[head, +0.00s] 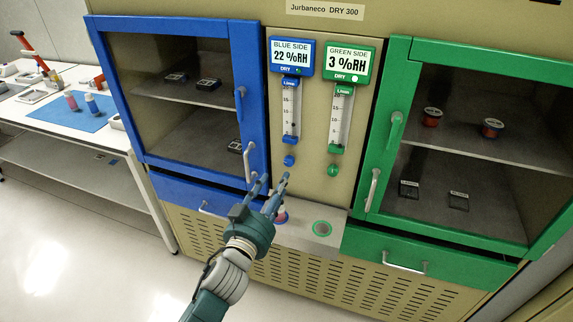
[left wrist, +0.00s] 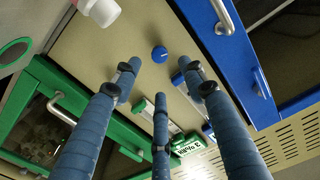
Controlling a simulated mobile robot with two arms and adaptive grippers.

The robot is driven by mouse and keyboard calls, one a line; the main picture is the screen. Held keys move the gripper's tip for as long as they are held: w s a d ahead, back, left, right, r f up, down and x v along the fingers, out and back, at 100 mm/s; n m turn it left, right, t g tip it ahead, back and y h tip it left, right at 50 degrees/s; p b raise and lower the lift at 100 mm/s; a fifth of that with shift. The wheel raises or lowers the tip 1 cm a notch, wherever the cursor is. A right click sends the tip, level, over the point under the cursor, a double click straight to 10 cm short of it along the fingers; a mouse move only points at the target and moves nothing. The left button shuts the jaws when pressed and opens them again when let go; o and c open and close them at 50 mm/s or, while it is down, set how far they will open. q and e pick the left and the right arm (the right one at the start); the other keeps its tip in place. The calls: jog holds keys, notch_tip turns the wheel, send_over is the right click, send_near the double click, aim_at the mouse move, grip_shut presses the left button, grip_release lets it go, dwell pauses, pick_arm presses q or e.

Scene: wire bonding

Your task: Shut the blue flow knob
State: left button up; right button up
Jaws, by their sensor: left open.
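The small round blue flow knob (head: 289,160) sits on the beige panel below the blue flowmeter (head: 291,111). In the left wrist view the blue knob (left wrist: 160,54) shows in full, with a light mark on its face, between and beyond the fingertips. My left gripper (head: 276,183) is just below the knob in the head view. Its three blue fingers are spread open, empty and apart from the knob. The left gripper (left wrist: 160,74) also shows in the left wrist view. My right gripper is not in view.
A green knob (head: 333,170) sits to the right under the green flowmeter (head: 340,118). The blue door (head: 137,100) with its handles is close on the left. The green door (head: 398,75) is on the right.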

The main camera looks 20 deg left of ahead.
aim_at(288, 164)
pick_arm(q)
jog(key=w, duration=0.4)
jog(key=w+p, duration=0.1)
jog(key=w, duration=0.4)
jog(key=shift+d+f, duration=0.1)
jog(key=shift+d, duration=0.1)
grip_shut()
